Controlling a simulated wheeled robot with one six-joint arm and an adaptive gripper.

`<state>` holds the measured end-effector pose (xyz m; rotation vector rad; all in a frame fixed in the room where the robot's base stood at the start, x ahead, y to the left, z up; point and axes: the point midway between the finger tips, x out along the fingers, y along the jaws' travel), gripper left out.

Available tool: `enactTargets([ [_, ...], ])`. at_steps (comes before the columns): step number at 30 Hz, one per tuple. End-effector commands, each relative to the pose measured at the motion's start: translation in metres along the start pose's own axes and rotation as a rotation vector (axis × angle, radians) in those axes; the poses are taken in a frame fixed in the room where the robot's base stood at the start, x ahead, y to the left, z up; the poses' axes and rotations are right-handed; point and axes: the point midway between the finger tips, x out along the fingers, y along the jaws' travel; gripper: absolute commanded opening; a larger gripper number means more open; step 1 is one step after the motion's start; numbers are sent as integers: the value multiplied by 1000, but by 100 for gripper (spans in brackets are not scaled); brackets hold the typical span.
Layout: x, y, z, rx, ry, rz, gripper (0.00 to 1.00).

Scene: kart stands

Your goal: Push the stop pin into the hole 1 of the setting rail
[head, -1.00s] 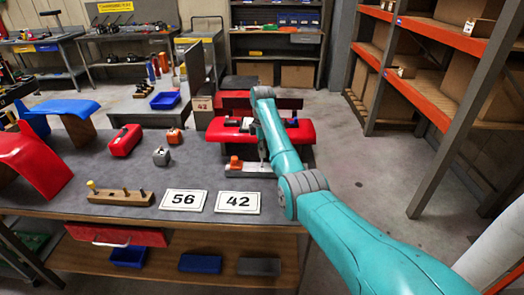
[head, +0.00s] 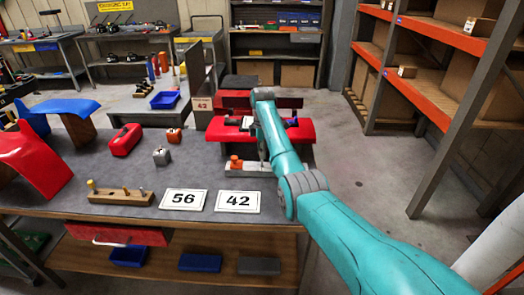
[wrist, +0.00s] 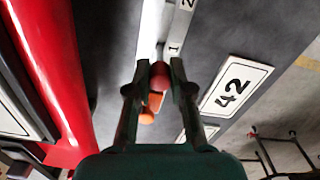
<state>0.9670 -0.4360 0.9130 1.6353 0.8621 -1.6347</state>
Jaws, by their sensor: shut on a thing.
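The setting rail (head: 250,171) is a pale bar at the right end of the grey bench, with an orange block (head: 236,163) on its left part. In the wrist view the light rail (wrist: 153,32) shows the printed numbers 1 and 2. My gripper (wrist: 160,82) is shut on the stop pin (wrist: 160,76), whose dark red head shows between the fingertips, just below the number 1. The orange block (wrist: 146,116) lies behind the fingers. The pin's lower end and hole 1 are hidden, so I cannot tell whether the pin is in the hole.
Number cards 56 (head: 184,199) and 42 (head: 238,201) lie at the bench's front edge. A wooden block with pegs (head: 120,197) is left of them.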

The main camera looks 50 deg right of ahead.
Motion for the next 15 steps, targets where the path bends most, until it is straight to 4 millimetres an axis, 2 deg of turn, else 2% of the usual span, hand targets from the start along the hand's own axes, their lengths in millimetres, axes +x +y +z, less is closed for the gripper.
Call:
enactTargets([
  [15,11,0,0,0,0,0,0],
])
